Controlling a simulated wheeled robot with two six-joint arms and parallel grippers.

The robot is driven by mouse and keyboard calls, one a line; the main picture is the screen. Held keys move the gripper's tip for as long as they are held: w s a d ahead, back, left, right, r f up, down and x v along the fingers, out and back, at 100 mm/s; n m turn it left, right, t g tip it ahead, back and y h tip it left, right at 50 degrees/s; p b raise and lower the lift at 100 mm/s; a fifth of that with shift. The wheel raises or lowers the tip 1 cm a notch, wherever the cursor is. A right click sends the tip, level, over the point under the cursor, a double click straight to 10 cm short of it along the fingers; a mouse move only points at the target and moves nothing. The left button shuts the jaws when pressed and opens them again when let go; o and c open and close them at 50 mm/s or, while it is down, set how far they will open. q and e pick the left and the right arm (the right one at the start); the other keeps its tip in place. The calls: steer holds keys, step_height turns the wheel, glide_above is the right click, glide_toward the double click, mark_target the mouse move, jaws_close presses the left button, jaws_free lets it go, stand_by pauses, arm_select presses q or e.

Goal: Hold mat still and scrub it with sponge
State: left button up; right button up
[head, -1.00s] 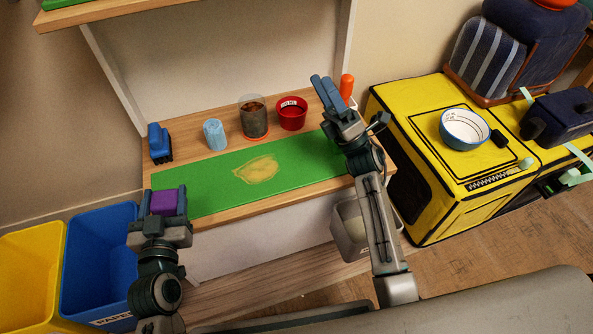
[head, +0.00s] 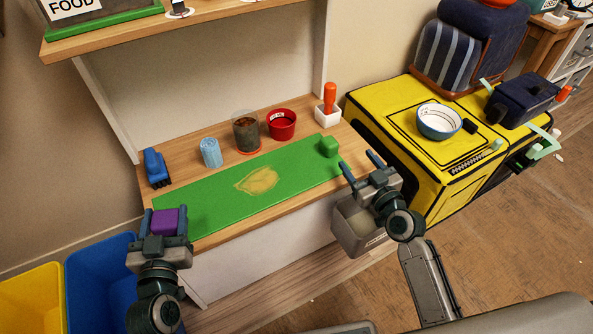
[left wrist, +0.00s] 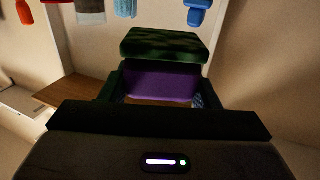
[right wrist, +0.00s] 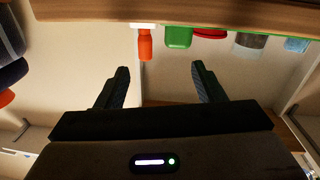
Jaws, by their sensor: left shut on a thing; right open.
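The green mat (head: 215,195) lies flat along the wooden table, with a yellow smear (head: 257,181) near its middle. A small green block (head: 328,146) stands at its right end and shows in the right wrist view (right wrist: 178,37). My left gripper (head: 168,221) is shut on the purple sponge (head: 165,220) in front of the mat's left end. The left wrist view shows the sponge's purple body (left wrist: 160,83) and a dark green textured layer (left wrist: 160,45). My right gripper (head: 359,163) is open and empty, in front of the mat's right end.
A grey bin (head: 350,225) hangs below the table's right front. A yellow box (head: 400,125) stands right.

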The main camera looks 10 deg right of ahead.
mark_target(335, 149)
arm_select(q)
steer(key=shift+f+b, duration=0.85)
arm_select(e)
steer(key=shift+m+g+y, duration=0.3)
steer(key=shift+g+y, duration=0.2)
steer(key=x, duration=0.3)
steer(key=a+x, duration=0.1)
steer(key=x, duration=0.3)
steer(key=f+x, duration=0.1)
steer(key=x, duration=0.2)
steer(key=shift+a, duration=0.55)
steer(key=c, duration=1.1)
